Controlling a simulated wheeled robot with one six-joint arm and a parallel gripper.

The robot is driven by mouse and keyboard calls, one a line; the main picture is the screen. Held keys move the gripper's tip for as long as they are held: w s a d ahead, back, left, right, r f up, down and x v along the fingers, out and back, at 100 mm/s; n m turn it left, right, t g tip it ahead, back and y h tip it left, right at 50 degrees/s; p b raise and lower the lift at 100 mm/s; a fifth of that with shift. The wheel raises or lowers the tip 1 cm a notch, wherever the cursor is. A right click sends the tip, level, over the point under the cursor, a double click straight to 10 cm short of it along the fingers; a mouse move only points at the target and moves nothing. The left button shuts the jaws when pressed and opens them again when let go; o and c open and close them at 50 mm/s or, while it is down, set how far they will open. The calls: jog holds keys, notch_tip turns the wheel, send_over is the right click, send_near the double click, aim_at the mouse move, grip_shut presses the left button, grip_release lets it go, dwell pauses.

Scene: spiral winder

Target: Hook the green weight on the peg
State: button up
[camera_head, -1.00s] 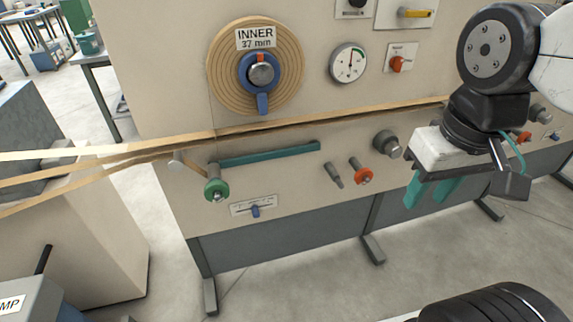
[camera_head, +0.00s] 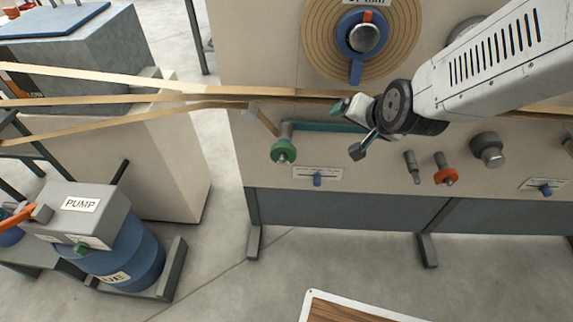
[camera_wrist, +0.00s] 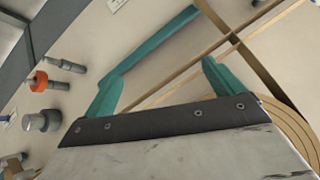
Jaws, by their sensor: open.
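The green weight (camera_head: 284,151) is a green disc on a grey stub low on the panel, by the left end of a teal bar (camera_head: 320,127). A bare grey peg (camera_head: 411,165) sticks out farther right, beside a peg carrying an orange-red weight (camera_head: 446,176). My gripper (camera_head: 350,112) is in front of the panel, up and right of the green weight and apart from it. In the wrist view its teal fingers (camera_wrist: 162,70) are spread and empty, with the teal bar beyond. The bare peg (camera_wrist: 65,65) and orange-red weight (camera_wrist: 40,82) show at left there; the green weight does not.
Tan strips (camera_head: 190,98) run across the panel, close to my gripper. A round dial with a blue lever (camera_head: 356,70) is above. A silver knob (camera_head: 487,150) is at right. A pump (camera_head: 90,210) stands lower left.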

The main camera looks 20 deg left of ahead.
aim_at(285, 161)
jog(key=s+a+f+t, duration=0.1)
jog(key=a+f, duration=0.4)
jog(key=s+a+f+t+y, duration=0.1)
jog(key=s+a+f+t, duration=0.1)
jog(key=a+f, duration=0.3)
jog(key=s+a+f+t+y, duration=0.1)
jog(key=a+f+t, duration=0.1)
jog(key=a+f, duration=0.3)
jog(key=shift+s+a+f+m, duration=0.15)
jog(key=shift+s+f+m, duration=0.1)
jog(key=shift+m, duration=0.15)
jog(key=shift+x, duration=3.9)
jog(key=c, duration=1.8)
